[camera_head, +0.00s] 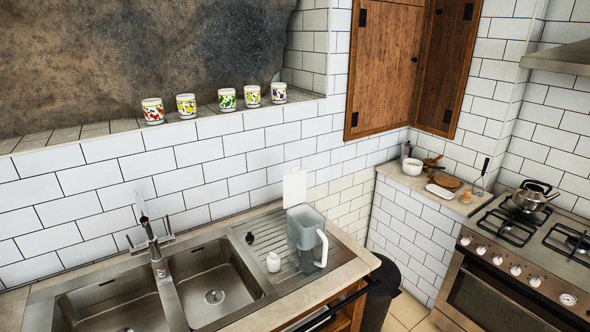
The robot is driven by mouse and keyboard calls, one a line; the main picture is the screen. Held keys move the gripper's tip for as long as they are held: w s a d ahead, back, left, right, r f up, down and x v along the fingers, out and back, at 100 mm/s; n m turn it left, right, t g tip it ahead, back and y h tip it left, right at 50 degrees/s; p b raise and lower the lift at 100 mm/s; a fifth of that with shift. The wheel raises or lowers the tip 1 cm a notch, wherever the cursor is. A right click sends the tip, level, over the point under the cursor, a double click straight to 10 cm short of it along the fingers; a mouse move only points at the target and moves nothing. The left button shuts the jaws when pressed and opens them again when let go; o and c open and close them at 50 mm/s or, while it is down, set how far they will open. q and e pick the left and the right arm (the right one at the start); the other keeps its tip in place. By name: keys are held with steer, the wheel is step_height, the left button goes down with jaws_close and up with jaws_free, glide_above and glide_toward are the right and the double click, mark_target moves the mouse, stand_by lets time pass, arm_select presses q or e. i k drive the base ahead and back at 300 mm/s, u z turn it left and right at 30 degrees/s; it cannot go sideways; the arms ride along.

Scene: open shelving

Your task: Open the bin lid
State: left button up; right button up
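A dark bin (382,288) stands on the floor in the gap between the end of the sink counter and the stove side. Its upper part shows at the bottom of the head view, and the counter end hides some of it. I cannot tell the lid's position or edges clearly, because the bin is very dark. Neither of my grippers is in the head view.
The sink counter (354,268) carries a double sink (215,290), a tap, a grey jug (306,240) and a small white bottle (273,262). A black handle (335,308) sticks out along its front. The stove (508,272) stands right of the bin.

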mark_target(389, 274)
steer(key=z, duration=2.05)
steer(key=i, duration=1.8)
steer(key=u, duration=3.1)
